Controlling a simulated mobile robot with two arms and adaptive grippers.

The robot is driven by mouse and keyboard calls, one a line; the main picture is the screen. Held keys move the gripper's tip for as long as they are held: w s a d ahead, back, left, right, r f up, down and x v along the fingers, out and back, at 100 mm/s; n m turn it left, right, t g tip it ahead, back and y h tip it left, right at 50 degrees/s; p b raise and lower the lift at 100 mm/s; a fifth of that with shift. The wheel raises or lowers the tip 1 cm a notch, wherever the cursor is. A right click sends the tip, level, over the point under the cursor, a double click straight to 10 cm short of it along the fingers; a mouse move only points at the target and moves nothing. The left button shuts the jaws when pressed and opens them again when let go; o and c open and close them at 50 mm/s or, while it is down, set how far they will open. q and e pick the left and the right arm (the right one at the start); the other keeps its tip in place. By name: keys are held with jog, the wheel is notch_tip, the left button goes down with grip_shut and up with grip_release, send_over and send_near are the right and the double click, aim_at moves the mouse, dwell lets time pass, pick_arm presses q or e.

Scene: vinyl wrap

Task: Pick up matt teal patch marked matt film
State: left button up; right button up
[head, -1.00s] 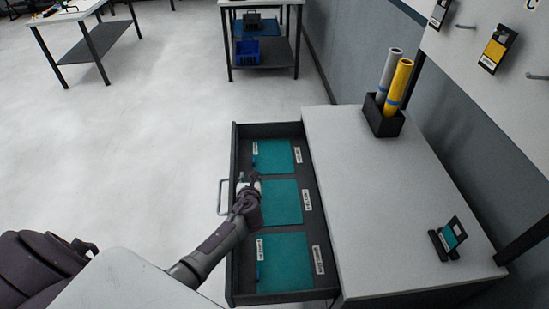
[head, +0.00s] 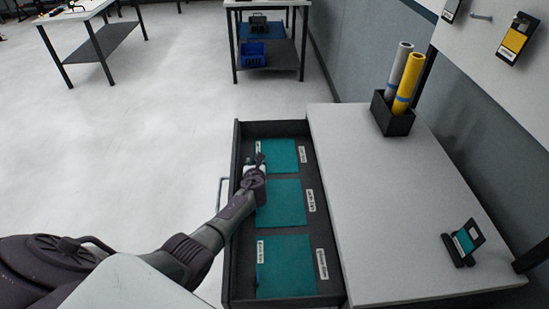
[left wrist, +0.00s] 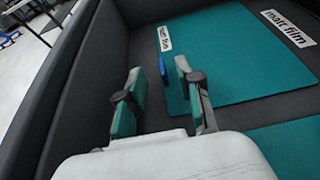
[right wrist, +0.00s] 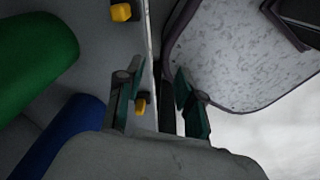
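The matt teal patch (head: 283,155) lies flat at the far end of the open drawer. In the left wrist view the teal patch (left wrist: 225,60) has a white "matt film" tag on it, a "matt film" label (left wrist: 288,28) beside it, and a small blue tab (left wrist: 164,70) at its left edge. My left gripper (head: 259,160) is over the patch's left edge in the head view. In the left wrist view its fingers (left wrist: 160,100) are apart and empty, with the blue tab just beyond the gap. My right gripper (right wrist: 158,105) is open, away from the drawer.
The dark drawer (head: 237,215) also holds a middle teal patch (head: 285,203) and a near teal patch (head: 288,268), each with labels. The grey cabinet top (head: 375,200) beside it bears a box of rolls (head: 394,118) and a small dark stand (head: 464,242).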

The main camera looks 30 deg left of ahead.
pick_arm(q)
jog(key=b+x, duration=0.1)
jog(key=x, duration=0.2)
jog(key=shift+d+f, duration=0.2)
jog(key=shift+w+a+b, duration=0.2)
jog(key=shift+w+b, duration=0.1)
jog(key=shift+b, duration=0.05)
jog(key=shift+s, duration=0.1)
grip_shut()
jog(key=shift+r, duration=0.2)
